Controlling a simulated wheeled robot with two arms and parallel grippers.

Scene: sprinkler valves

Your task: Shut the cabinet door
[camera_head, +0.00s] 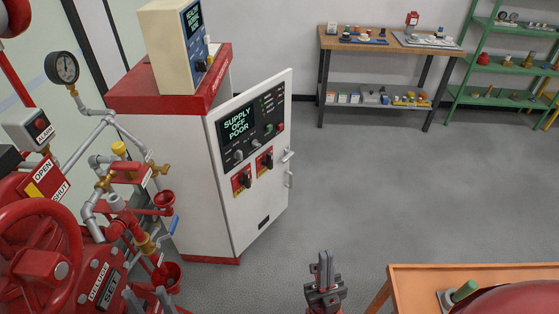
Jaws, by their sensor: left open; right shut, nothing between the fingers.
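The cabinet (185,160) is white with a red top and a red base, standing left of centre. Its white door (262,200) is swung outward, its free edge standing away from the body to the right. The door carries a dark control panel reading "SUPPLY OFF POOR", two red-backed switches, and a handle (288,157) on its free edge. My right gripper (323,264) is at the bottom, right of centre, pointing up the picture. Its fingers are together and empty, apart from the door, below and right of it. My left gripper is not in view.
Red valve pipework (110,225) with a handwheel and gauge fills the left side. An orange table (425,275) with a red object on it is at bottom right. A workbench (385,48) and green shelves stand at the back. The grey floor right of the door is clear.

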